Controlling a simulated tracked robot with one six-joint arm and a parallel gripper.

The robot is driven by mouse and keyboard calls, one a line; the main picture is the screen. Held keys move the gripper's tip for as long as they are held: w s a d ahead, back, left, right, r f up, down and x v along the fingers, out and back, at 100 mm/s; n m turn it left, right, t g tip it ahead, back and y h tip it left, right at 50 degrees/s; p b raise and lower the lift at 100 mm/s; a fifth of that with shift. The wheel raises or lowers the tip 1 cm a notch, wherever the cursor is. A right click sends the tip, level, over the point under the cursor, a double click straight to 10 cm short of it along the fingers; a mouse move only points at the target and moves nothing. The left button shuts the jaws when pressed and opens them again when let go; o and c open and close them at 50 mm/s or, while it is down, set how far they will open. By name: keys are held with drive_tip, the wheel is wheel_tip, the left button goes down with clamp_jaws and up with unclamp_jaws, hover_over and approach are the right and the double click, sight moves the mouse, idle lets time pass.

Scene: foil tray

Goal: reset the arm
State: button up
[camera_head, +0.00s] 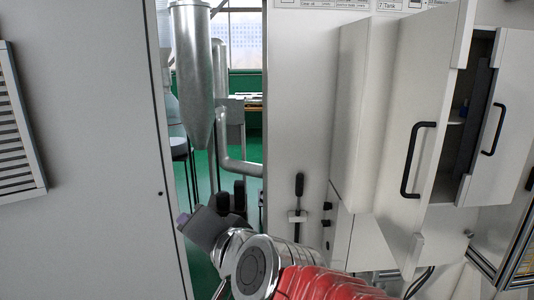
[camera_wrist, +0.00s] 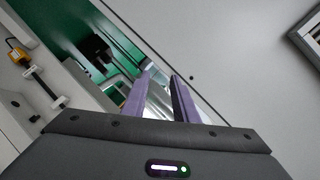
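My arm enters the head view from the bottom, with a red ribbed section and a shiny metal joint. Nothing is clearly held there. Pale, shiny shapes show between and behind the fingers, and I cannot tell what they are.
A large grey panel (camera_head: 95,130) fills the left of the head view. White cabinets (camera_head: 395,110) with black handles stand at right, one partly open. A metal duct (camera_head: 192,75) and green floor show through the gap. An orange-yellow device (camera_wrist: 18,57) is at left in the wrist view.

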drive_tip(key=s+d+f+n+g+h, duration=0.35)
drive_tip(key=s+d+f, duration=0.25)
drive_tip(key=d+f, duration=0.4)
drive_tip(key=s+d+f+n+g+h, duration=0.35)
drive_tip(key=s+d+f, duration=0.3)
drive_tip(key=d, duration=0.55)
drive_tip(key=d+m+t+h, duration=0.1)
drive_tip(key=d+m, duration=0.2)
drive_tip(key=d, duration=0.4)
drive_tip(key=shift+s+h, duration=0.2)
drive_tip(key=shift+h, duration=0.1)
drive_tip(key=shift+s+a, duration=0.1)
drive_tip(key=shift+s, duration=0.05)
